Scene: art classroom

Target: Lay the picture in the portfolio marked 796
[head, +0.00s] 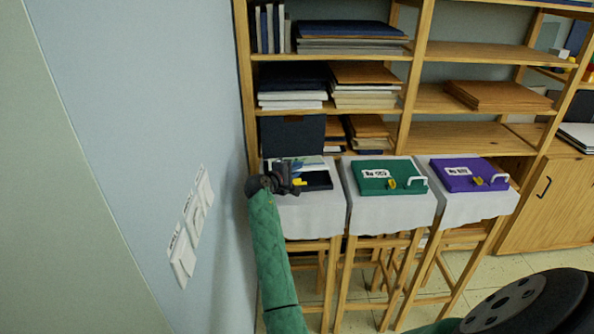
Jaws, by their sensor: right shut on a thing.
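My right gripper (297,186), at the end of a green-sleeved arm, is shut on the picture (308,163). The picture is a flat sheet with pale, blue and dark areas, over the left stool. A dark flat portfolio (319,182) shows under it; whether the two touch I cannot tell, and no number shows on it. A green portfolio (402,188) lies on the middle stool and a purple portfolio (478,184) on the right stool. Both carry a white label, too small to read surely, a yellow tag and a pale handle. My left gripper is not in view.
Three wooden stools with grey cloths stand in a row: left (307,217), middle (394,212) and right (468,207). Behind them is a wooden shelf unit (412,75) with boards and folders. A blue-grey wall (130,100) with pinned papers (190,227) bounds the left side.

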